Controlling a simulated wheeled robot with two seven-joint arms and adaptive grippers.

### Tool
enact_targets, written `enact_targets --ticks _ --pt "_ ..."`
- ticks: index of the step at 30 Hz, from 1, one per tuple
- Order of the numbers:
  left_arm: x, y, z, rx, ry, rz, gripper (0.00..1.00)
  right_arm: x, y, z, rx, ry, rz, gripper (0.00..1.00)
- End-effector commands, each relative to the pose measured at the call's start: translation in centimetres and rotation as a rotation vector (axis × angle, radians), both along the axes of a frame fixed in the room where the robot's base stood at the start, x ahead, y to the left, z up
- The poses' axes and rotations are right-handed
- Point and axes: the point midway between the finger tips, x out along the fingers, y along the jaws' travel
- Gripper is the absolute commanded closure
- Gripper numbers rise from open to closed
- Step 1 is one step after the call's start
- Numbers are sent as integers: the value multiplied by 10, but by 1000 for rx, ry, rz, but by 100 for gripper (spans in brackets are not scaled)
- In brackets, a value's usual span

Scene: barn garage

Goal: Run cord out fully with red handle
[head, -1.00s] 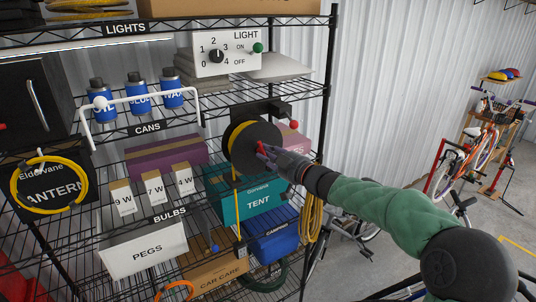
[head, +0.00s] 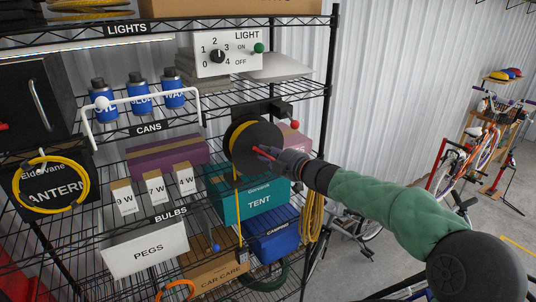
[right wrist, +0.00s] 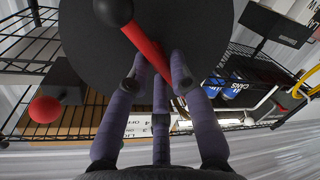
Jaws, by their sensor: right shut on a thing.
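A dark round reel (head: 250,143) with yellow cord (head: 233,132) wound on it is mounted at the shelf rack's right side. A length of yellow cord (head: 236,190) hangs from its left side in front of the shelves. The red handle (right wrist: 146,48) crosses the reel's dark face in the right wrist view, with a black knob at its upper end. My right gripper (right wrist: 155,78) is shut on the red handle, its purple fingers around the handle's lower part. In the head view this gripper (head: 266,153) covers part of the reel's face. My left gripper is not in view.
A red ball knob (head: 295,125) sticks out right of the reel. A teal TENT box (head: 240,200) and a blue box (head: 272,240) sit below. Coiled yellow cord (head: 313,215) hangs on the rack's right post. Bicycles (head: 455,160) stand on the floor at right.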

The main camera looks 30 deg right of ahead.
Motion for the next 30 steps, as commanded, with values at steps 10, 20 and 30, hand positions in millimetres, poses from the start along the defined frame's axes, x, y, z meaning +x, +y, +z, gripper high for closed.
enact_targets --ticks 10,20,30 --pt "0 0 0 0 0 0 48 0 -1 6 -44 -13 -2 100" --pt "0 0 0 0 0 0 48 0 -1 7 -43 -15 -2 53" --pt "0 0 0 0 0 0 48 -1 0 3 -42 -8 -1 49"
